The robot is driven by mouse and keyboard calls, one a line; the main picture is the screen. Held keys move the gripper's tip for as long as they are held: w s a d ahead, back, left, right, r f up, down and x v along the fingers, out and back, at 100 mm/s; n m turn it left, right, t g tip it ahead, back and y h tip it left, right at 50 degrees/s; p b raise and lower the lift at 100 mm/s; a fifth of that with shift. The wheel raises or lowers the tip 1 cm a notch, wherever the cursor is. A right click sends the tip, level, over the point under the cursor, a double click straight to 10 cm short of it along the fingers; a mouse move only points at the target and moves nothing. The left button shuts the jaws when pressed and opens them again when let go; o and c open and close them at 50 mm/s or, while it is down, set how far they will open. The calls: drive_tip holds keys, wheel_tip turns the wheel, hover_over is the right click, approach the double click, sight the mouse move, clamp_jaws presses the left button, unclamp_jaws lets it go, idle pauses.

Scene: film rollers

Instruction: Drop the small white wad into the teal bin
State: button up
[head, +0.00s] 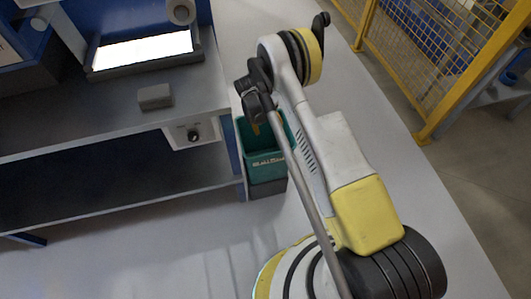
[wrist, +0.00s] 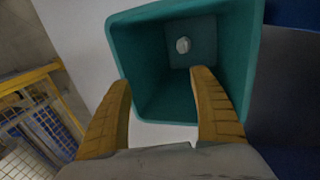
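The teal bin (head: 264,166) stands on the floor beside the grey bench in the head view. In the wrist view the bin (wrist: 126,40) opens below my gripper. The small white wad (wrist: 183,45) shows inside the bin, against its square floor, apart from my fingers. It is hidden in the head view. My gripper (wrist: 162,77) is open and empty, its two brownish-yellow fingers spread over the bin's mouth. In the head view my gripper (head: 256,126) points down into the bin and is partly hidden by my arm.
The grey bench (head: 75,128) with a small grey block (head: 155,97) and a lit panel (head: 143,51) is left of the bin. A yellow mesh fence (head: 425,58) stands at the right. Pale floor is open in front.

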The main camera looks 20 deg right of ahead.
drive_tip(key=shift+r, duration=0.1)
drive_tip(key=v, duration=1.1)
drive_tip(key=shift+r, duration=0.4)
drive_tip(key=shift+a+r, duration=0.1)
drive_tip(key=shift+a, duration=0.05)
